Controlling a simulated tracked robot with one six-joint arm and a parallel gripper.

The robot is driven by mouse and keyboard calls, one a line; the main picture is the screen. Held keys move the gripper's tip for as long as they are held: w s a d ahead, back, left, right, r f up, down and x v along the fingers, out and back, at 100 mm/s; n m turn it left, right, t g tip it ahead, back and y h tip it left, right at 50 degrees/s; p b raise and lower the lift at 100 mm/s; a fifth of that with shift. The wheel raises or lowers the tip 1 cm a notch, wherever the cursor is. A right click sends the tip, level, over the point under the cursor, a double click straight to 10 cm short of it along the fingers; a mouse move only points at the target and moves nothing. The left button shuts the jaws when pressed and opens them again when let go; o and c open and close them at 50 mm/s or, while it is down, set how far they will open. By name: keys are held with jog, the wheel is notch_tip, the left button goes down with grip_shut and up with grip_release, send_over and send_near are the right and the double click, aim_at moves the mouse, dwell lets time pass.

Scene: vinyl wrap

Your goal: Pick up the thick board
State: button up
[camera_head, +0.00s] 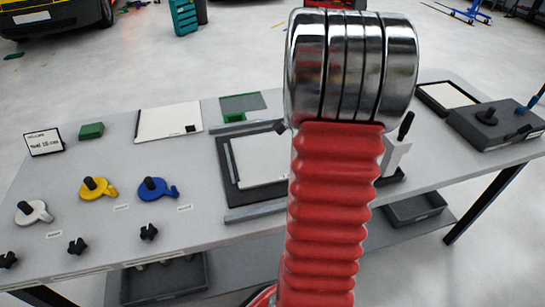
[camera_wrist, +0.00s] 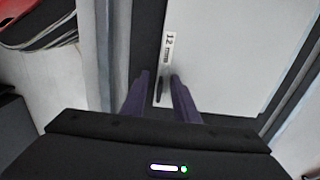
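In the wrist view a white board (camera_wrist: 235,50) lies on a dark surface, with a "12 mm" label (camera_wrist: 169,42) at its left edge. My gripper (camera_wrist: 159,75) shows two dark purple fingers apart at this edge. A small black strip shows between them; I cannot tell if they touch the board. In the head view a white board (camera_head: 262,158) lies on a dark mat at mid table, partly behind my red arm. It looks like the same board. My gripper is hidden there. Another white board (camera_head: 165,122) lies farther left.
Metal rails (camera_head: 254,212) lie beside the dark mat. Blue (camera_head: 155,189), yellow (camera_head: 97,189) and white (camera_head: 33,212) handled tools sit at the left. A black-framed panel (camera_head: 447,96) and dark box (camera_head: 492,124) are at the right. Bins (camera_head: 415,209) stand below.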

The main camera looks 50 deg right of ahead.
jog(key=shift+c, duration=0.4)
grip_shut()
jog(key=shift+r, duration=0.15)
notch_tip(320, 180, up, 28)
dwell(0.7)
dwell(0.4)
